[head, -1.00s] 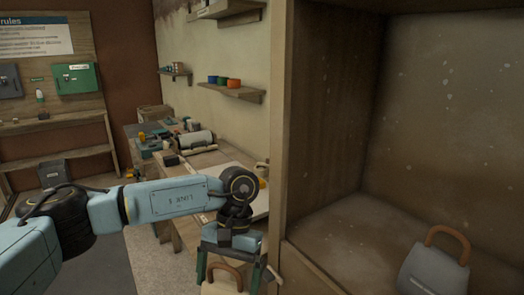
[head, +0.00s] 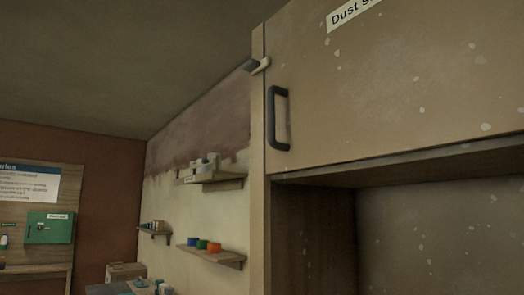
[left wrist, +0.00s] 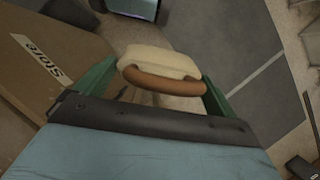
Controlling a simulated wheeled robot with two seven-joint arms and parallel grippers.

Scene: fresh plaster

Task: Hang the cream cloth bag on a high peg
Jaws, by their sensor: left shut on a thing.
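In the left wrist view my left gripper (left wrist: 160,82) has green fingers and is shut on the brown curved handle of the cream cloth bag (left wrist: 158,60). The bag's cream top shows just beyond the handle; most of its body is hidden. In the head view a small pale peg-like piece (head: 262,65) with a dark part sticks out high on the cabinet's left edge, above the door handle. It is empty. Neither the bag nor my grippers show in the head view now. My right gripper is in neither view.
A tall cabinet (head: 400,95) with a dark door handle (head: 278,118) and an open bay below fills the right of the head view. Wall shelves (head: 212,254) with small pots stand to its left. A brown surface labelled "Store" (left wrist: 40,60) lies left in the left wrist view.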

